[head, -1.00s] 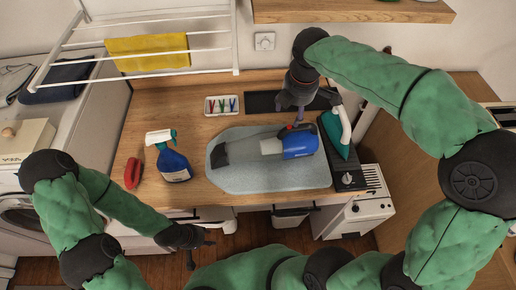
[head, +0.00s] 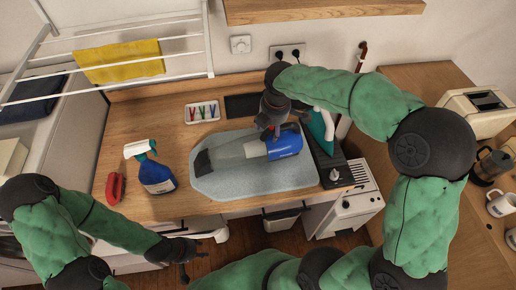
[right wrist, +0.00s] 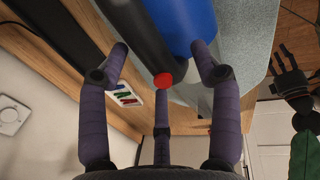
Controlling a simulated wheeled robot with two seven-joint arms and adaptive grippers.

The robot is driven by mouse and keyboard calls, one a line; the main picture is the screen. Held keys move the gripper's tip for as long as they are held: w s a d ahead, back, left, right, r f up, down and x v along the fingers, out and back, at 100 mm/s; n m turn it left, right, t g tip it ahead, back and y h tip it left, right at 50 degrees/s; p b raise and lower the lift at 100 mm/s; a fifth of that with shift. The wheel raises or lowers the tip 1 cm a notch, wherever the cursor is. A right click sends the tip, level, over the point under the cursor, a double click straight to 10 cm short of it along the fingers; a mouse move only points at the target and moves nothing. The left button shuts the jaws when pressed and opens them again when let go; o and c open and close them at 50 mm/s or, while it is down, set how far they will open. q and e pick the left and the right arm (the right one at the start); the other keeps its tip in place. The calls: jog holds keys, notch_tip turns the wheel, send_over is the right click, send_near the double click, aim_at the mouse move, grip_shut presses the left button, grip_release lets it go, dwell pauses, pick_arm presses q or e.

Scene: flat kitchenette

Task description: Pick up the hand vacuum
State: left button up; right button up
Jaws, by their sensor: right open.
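The hand vacuum (head: 286,145) has a blue body, a clear front and a dark nozzle. It lies on a grey mat (head: 270,182) on the wooden counter, nozzle to the left. My right gripper (head: 270,130) is over the rear upper side of the vacuum. In the right wrist view my right gripper (right wrist: 163,60) has its fingers spread around the black handle with a red end (right wrist: 163,80), beside the blue body (right wrist: 188,22); it is not closed on it. My left gripper (head: 194,266) is empty with spread fingers, low in front of the counter.
A spray bottle (head: 157,178) and a red object (head: 115,188) stand left of the mat. A tray of colored pegs (head: 202,112) is behind. A green and white iron (head: 321,130) stands close right of the vacuum. A drying rack (head: 120,33) is at back left.

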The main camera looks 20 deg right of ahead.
grip_shut()
jog(key=shift+w+r, duration=0.15)
jog(key=shift+r, duration=0.1)
notch_tip(320, 180, up, 2)
jog(key=s+a+r+p, duration=0.2)
jog(key=s+a+r, duration=0.1)
jog(key=s+r, duration=0.7)
jog(key=s, duration=0.3)
jog(key=shift+s+r, duration=0.4)
jog(key=shift+a, duration=0.15)
